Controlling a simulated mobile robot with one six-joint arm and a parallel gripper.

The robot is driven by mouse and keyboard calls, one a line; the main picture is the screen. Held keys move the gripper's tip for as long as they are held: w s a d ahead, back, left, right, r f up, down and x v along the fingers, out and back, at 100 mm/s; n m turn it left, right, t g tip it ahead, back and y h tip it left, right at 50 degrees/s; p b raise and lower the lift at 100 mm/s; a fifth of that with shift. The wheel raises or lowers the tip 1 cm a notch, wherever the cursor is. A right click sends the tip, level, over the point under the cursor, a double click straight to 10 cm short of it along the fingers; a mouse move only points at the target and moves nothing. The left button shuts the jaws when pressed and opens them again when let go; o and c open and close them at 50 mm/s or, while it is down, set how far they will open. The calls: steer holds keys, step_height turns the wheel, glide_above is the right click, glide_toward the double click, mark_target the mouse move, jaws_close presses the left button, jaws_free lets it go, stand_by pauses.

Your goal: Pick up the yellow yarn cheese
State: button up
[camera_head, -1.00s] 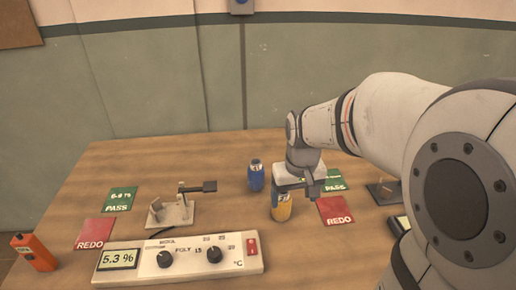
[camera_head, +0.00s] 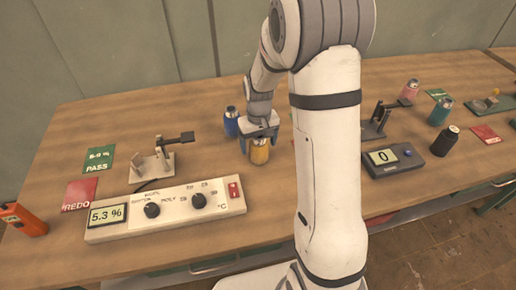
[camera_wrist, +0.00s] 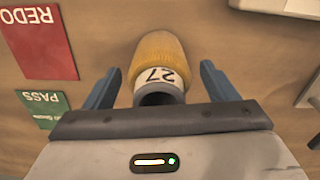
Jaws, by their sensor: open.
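The yellow yarn cheese (camera_head: 259,152) stands on the wooden table, just right of and nearer than a blue yarn cheese (camera_head: 231,122). In the wrist view the yellow yarn cheese (camera_wrist: 158,62) shows a white label reading 27 and a dark hollow end. My gripper (camera_head: 259,138) is right at the yellow yarn cheese. In the wrist view my gripper (camera_wrist: 158,82) is open, with one blue-grey finger on each side of the yarn cheese and a visible gap on both sides. Its upper part is partly hidden by the gripper in the head view.
A control box (camera_head: 168,207) reading 5.3 % lies at the front left, with a metal stand (camera_head: 152,163) behind it. A meter (camera_head: 394,161) reading 0 and several other yarn cheeses, one black (camera_head: 445,140), are on the right.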

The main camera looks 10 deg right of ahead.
steer(key=shift+f, duration=0.85)
steer(key=shift+c, duration=0.2)
steer(key=c, duration=1.1)
